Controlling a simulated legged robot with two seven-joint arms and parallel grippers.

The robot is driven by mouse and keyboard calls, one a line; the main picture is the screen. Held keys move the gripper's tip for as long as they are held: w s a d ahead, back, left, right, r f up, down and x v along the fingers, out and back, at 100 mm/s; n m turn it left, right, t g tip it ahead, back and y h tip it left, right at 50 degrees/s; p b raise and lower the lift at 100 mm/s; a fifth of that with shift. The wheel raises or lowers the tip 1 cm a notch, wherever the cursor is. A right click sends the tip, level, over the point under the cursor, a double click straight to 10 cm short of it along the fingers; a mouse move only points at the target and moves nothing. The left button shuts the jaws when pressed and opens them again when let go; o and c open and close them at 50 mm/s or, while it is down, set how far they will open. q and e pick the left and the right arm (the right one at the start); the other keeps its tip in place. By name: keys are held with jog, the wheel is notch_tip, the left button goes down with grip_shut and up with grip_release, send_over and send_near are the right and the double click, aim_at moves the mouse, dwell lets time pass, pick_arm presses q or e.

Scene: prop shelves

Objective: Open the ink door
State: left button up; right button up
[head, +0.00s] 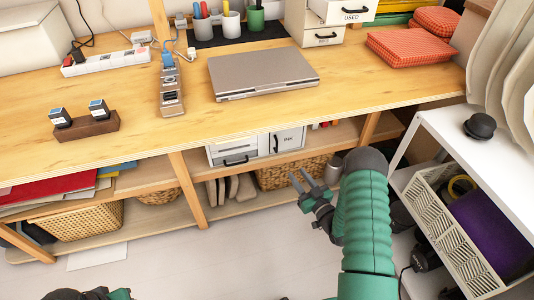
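A small white door with a dark handle and a short label (288,140) is on the right part of a white and grey cabinet on the shelf under the desk. The label is too small to read surely, and the door looks shut. Left of it are white drawers (234,150) with dark handles. My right gripper (301,177) is in front of and below the door, apart from it. Its two dark fingers are spread, with nothing between them. My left gripper (88,294) shows only partly at the bottom left edge, so its fingers cannot be made out.
The wooden desk (140,140) overhangs the cabinet, and a wooden leg (188,190) stands left of it. A wicker basket (290,174) sits below. A white shelf rack (440,140) is at right. Floor is clear at centre left.

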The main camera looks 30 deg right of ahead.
aim_at(277, 148)
jog(key=w+b, duration=0.1)
jog(key=w, duration=0.3)
jog(key=w+b, duration=0.2)
jog(key=w, duration=0.3)
jog(key=w+b, duration=0.2)
jog(key=w, duration=0.3)
jog(key=shift+d+f, duration=0.3)
jog(key=shift+d, duration=0.05)
jog(key=shift+w+r, duration=0.15)
jog(key=shift+w, duration=0.35)
grip_shut()
